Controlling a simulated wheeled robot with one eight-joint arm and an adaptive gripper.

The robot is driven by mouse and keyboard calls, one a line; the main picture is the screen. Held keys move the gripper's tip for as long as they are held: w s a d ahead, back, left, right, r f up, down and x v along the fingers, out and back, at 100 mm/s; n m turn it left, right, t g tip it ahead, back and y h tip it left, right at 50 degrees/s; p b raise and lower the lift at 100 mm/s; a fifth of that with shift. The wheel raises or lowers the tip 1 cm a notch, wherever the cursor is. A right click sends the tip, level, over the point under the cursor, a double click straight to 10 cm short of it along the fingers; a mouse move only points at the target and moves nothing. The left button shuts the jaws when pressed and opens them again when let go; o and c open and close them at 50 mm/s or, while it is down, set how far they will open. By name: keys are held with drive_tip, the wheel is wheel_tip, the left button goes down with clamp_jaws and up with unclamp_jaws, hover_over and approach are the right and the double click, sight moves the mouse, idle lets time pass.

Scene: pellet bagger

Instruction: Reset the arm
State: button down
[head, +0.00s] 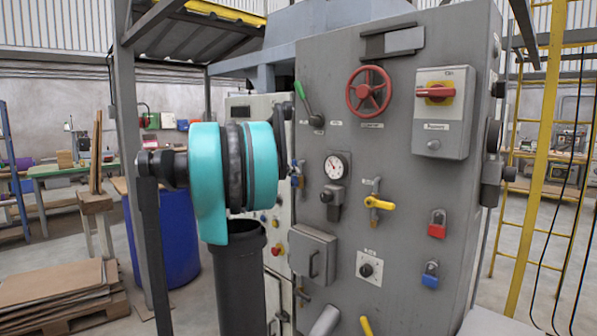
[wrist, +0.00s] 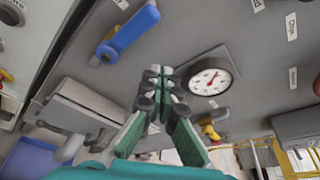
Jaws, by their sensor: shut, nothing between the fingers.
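My arm (head: 240,180), teal and dark grey, stands in front of the left side of a grey machine panel (head: 330,110) in the head view. My gripper is not to be made out there; the arm hides that area. In the wrist view my gripper (wrist: 160,76) has green fingers with dark joints, and the tips meet with nothing between them. The panel lies beyond the tips, with a round white gauge (wrist: 211,78) just to their right. I cannot tell the exact gap to the panel, but no contact shows.
The panel carries a red handwheel (head: 369,91), a red rotary switch (head: 436,92), a yellow valve handle (head: 378,203), and red (head: 437,224) and blue (head: 430,275) padlocks. A blue handle (wrist: 127,32) protrudes near my gripper. A blue barrel (head: 175,240) and stacked boards (head: 60,290) stand left.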

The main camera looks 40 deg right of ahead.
drive_tip(key=w+a, duration=0.1)
drive_tip(key=a, duration=0.5)
drive_tip(key=shift+w+a, duration=0.15)
drive_tip(key=shift+a, duration=0.05)
drive_tip(key=s+a+f+m+t+y, duration=0.1)
drive_tip(key=s+a+f+m+y, duration=0.2)
drive_tip(key=a+f, duration=0.45)
drive_tip(key=s+a+f+m+t+y, duration=0.2)
drive_tip(key=a+f+m, duration=0.3)
drive_tip(key=f, duration=0.5)
drive_tip(key=s+a+f+m+t+y, duration=0.1)
drive_tip(key=s+a+f+m+y, duration=0.2)
drive_tip(key=a+f, duration=0.45)
drive_tip(key=s+a+f+m+t+y, duration=0.1)
drive_tip(key=s+a+f+m+y, duration=0.2)
drive_tip(key=s+a+f+m, duration=0.3)
drive_tip(key=s+a+f+m+t+y, duration=0.1)
drive_tip(key=s+a+f+m+y, duration=0.2)
drive_tip(key=a+f, duration=0.8)
drive_tip(key=s+a+m, duration=0.1)
drive_tip(key=s+m, duration=0.1)
drive_tip(key=m, duration=0.2)
drive_tip(key=shift+s+f+m+y, duration=0.2)
drive_tip(key=shift+s+m+y, duration=0.1)
drive_tip(key=shift+s+y, duration=0.1)
drive_tip(key=shift+d, duration=0.1)
